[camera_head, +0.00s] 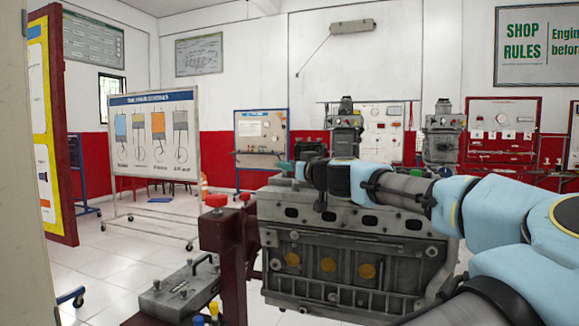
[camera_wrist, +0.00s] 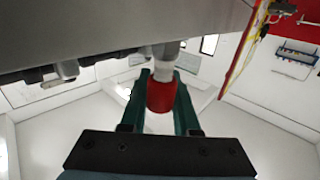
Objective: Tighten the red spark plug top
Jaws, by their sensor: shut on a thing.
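The red spark plug top (camera_wrist: 161,96) sits between the two green fingers of my gripper (camera_wrist: 163,84) in the wrist view. The fingers are shut on it, one on each side. A pale, short spark plug body (camera_wrist: 165,62) runs from the red top to the grey engine (camera_wrist: 100,35). The top is in line with this body. In the head view the engine (camera_head: 345,270) stands in the middle. My gripper (camera_head: 287,166) is at its upper left edge, and the red top cannot be made out there.
A dark red stand (camera_head: 222,240) with red knobs (camera_head: 215,200) is at the engine's left. A grey box (camera_head: 180,292) is below it. A wheeled display board (camera_head: 155,150) stands behind on the left. More engines and red panels (camera_head: 503,130) line the back. White floor is open at left.

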